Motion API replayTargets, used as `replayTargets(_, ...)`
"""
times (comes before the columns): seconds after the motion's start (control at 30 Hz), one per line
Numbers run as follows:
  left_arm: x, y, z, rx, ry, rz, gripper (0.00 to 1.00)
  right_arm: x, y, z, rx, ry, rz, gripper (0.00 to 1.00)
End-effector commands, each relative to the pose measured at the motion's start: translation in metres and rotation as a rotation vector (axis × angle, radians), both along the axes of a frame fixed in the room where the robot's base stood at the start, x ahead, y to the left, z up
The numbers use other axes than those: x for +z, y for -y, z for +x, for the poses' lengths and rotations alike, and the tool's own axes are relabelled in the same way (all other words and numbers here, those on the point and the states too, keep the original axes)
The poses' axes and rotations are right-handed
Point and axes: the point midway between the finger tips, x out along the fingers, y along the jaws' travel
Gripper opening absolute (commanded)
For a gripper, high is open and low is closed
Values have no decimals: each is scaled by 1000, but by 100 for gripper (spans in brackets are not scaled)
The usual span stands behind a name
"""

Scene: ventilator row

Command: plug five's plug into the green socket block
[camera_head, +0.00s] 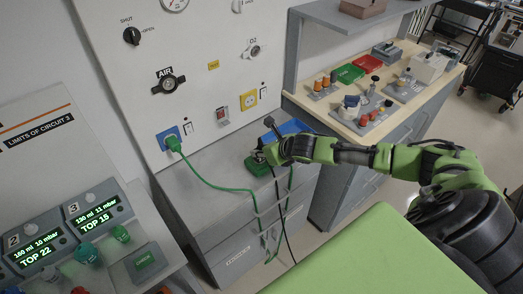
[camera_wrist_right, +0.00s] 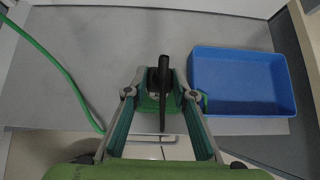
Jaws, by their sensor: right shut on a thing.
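The green socket block (camera_head: 256,166) lies on the grey counter below the wall panel. My right gripper (camera_head: 262,151) is directly over it. In the right wrist view my right gripper (camera_wrist_right: 161,95) is shut on a black plug (camera_wrist_right: 163,78) with a black cable. The green block (camera_wrist_right: 148,106) shows behind and around the plug, between the fingers. The plug's lower end is hidden, so I cannot tell whether it is seated in the block or just above it. The black cable (camera_head: 282,222) hangs down over the counter's front. My left gripper is not in view.
A green plug (camera_head: 173,144) sits in the blue wall socket (camera_head: 164,136), its green cable (camera_head: 216,187) crossing the counter. A blue tray (camera_wrist_right: 242,82) stands just right of my gripper. Ventilator units (camera_head: 97,213) stand at lower left. A side bench (camera_head: 350,122) holds small parts.

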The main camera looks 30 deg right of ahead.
Motion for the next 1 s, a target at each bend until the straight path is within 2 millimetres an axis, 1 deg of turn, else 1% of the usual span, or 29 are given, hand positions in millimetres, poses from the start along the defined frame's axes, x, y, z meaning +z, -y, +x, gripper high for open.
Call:
replayTargets(0.03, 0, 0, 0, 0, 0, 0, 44, -6, -1, -4, 0, -12, 1, 0)
replayTargets(0.13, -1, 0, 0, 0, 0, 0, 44, -7, -1, -4, 1, -13, 1, 0)
replayTargets(0.17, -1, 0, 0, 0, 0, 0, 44, -7, -1, -4, 1, -14, 1, 27)
replayTargets(0.2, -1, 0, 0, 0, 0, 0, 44, -7, -1, -4, 1, -14, 0, 37)
replayTargets(0.23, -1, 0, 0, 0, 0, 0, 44, -7, -1, -4, 1, -13, 0, 44)
replayTargets(0.57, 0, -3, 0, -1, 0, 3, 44, -3, -1, -3, 1, -7, 0, 44)
replayTargets(0.67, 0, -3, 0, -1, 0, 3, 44, 0, 0, -5, 1, -6, 0, 44)
replayTargets(0.77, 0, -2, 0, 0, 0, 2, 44, 7, 1, -13, 1, -7, -2, 44)
replayTargets(0.87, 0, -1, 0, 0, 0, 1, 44, 18, 1, -26, 3, -7, -3, 44)
replayTargets(1.0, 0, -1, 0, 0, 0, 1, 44, 38, 3, -48, 5, -9, -4, 44)
